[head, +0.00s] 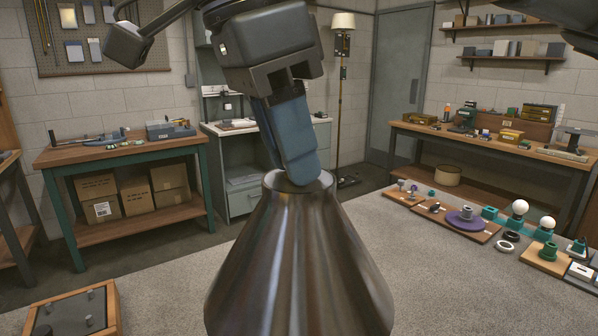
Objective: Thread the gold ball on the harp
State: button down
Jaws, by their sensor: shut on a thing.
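A dark metal cone-shaped lampshade (290,260) stands upright in the centre foreground of the head view, its narrow opening at the top. My gripper (300,178) points down at that opening, slightly tilted, with its blue-grey fingertips at or just inside the rim. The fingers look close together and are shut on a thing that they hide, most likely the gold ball. No part of the gold ball shows. The harp does not show either; the shade and the fingers cover the place where its top could be. I cannot tell whether the ball and harp touch.
Wooden boards with lamp parts, including a purple disc (465,219) and white bulbs (519,207), line the right side of the grey surface (430,285). A wooden tray with pegs (75,314) is at the lower left. The grey surface beside the shade is clear.

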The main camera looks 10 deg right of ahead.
jog(key=shift+f, duration=0.1)
jog(key=shift+m+g+p, duration=0.3)
jog(key=shift+m+p, duration=0.45)
jog(key=shift+m, duration=0.15)
jog(key=shift+w+f+b, duration=0.1)
jog(key=shift+f+b, duration=0.1)
jog(key=shift+b, duration=0.6)
jog(key=shift+m+b, duration=0.6)
jog(key=shift+b, duration=1.2)
jog(key=c, duration=0.9)
grip_release()
jog(key=shift+c, duration=0.2)
